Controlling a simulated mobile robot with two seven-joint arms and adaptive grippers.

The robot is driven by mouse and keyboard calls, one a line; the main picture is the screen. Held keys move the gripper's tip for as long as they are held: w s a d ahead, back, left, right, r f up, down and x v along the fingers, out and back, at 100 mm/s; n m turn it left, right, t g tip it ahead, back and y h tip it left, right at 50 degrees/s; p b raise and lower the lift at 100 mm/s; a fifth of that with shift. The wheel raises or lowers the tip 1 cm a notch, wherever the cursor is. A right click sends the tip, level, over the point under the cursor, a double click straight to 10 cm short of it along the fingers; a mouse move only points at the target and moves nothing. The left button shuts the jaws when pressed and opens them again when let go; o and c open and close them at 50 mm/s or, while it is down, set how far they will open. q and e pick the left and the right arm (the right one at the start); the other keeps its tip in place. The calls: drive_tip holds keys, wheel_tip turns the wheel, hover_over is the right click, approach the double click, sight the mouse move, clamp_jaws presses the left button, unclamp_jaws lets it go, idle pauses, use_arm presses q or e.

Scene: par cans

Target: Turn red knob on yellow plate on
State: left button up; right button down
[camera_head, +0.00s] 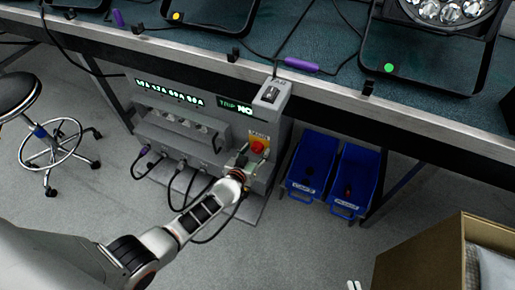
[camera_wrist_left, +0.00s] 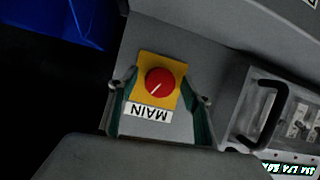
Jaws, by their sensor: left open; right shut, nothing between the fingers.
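The red knob (camera_head: 258,146) sits on a yellow plate (camera_head: 265,138) on the front of a grey power cabinet (camera_head: 222,125). In the left wrist view the knob (camera_wrist_left: 161,82) is round, and its white mark points to the lower left. The yellow plate (camera_wrist_left: 145,64) carries a white MAIN label, upside down there. My left gripper (camera_head: 245,156) is open in front of the plate, and its fingers stand on either side of the knob. I cannot tell whether they touch anything. My right gripper (camera_head: 354,285) shows only as two small pale tips, close together, at the bottom edge.
Cables plug into the cabinet's lower front. Two blue bins (camera_head: 313,162) stand right of it. A workbench (camera_head: 330,92) with lamps runs above. A cardboard box (camera_head: 440,245) is at lower right, and a stool (camera_head: 48,150) is at left. The floor between is clear.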

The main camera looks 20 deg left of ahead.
use_arm(q)
drive_tip(key=shift+r, duration=0.15)
drive_tip(key=c, duration=1.1)
drive_tip(key=shift+r+p, duration=0.1)
drive_tip(key=shift+p, duration=0.2)
drive_tip(key=shift+d+m, duration=0.1)
drive_tip(key=shift+m, duration=0.3)
drive_tip(key=shift+y+p, duration=0.3)
drive_tip(key=shift+y, duration=0.2)
drive_tip(key=shift+m, duration=0.6)
drive_tip(key=shift+f, duration=0.2)
drive_tip(key=shift+s+y, duration=0.1)
drive_tip(key=shift+y, duration=0.2)
use_arm(e)
drive_tip(key=shift+s+d+f, duration=0.4)
drive_tip(key=shift+d+f, duration=0.15)
drive_tip(key=shift+r, duration=0.1)
